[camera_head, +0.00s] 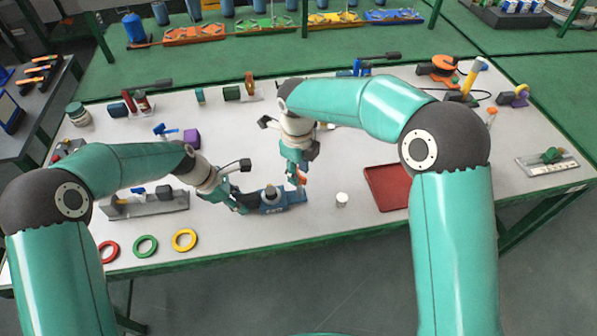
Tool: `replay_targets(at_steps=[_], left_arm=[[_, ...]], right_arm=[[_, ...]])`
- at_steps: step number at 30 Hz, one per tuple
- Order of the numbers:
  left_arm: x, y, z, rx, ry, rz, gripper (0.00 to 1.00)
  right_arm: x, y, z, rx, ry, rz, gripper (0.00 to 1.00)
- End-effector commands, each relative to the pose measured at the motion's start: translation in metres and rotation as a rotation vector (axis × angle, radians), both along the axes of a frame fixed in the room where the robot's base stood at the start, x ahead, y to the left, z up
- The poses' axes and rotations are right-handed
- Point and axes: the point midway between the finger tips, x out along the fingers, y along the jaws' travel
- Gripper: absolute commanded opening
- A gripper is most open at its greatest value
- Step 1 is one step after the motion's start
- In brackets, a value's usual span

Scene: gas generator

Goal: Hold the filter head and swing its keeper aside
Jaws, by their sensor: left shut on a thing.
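The filter head (270,194) looks like a small grey upright piece on a blue base (292,198), near the front middle of the white table. My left gripper (254,202) reaches in from the left and is shut on the filter head's left side. My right gripper (298,180) points down from above at the right part of the blue base. A small orange-red part (301,178), perhaps the keeper, shows at its fingertips. I cannot tell whether the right fingers are open or closed on it.
A white cup-like piece (342,200) stands to the right of the blue base, with a red tray (387,187) beyond it. Red (109,251), green (145,246) and yellow (184,240) rings lie front left. A grey holder (146,204) stands behind them.

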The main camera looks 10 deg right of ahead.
Motion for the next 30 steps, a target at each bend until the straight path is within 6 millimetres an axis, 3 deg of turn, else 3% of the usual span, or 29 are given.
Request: replay_targets(at_steps=[15, 21, 28, 29, 30], left_arm=[[0.001, 0.000, 0.001, -0.001, -0.002, 0.001, 0.00], [0.001, 0.000, 0.001, -0.001, -0.002, 0.001, 0.00], [0.001, 0.000, 0.001, -0.001, -0.002, 0.001, 0.00], [0.001, 0.000, 0.001, -0.001, -0.002, 0.001, 0.32], [0.001, 0.000, 0.001, -0.001, -0.002, 0.001, 0.39]], right_arm=[[-0.001, 0.002, 0.093, 0.000, -0.003, 0.000, 0.35], [-0.002, 0.002, 0.106, 0.001, -0.001, -0.001, 0.35], [-0.002, 0.002, 0.107, 0.000, 0.000, 0.000, 0.35], [-0.002, 0.002, 0.107, 0.000, 0.000, 0.000, 0.35], [-0.002, 0.002, 0.107, 0.000, 0.000, 0.000, 0.35]])
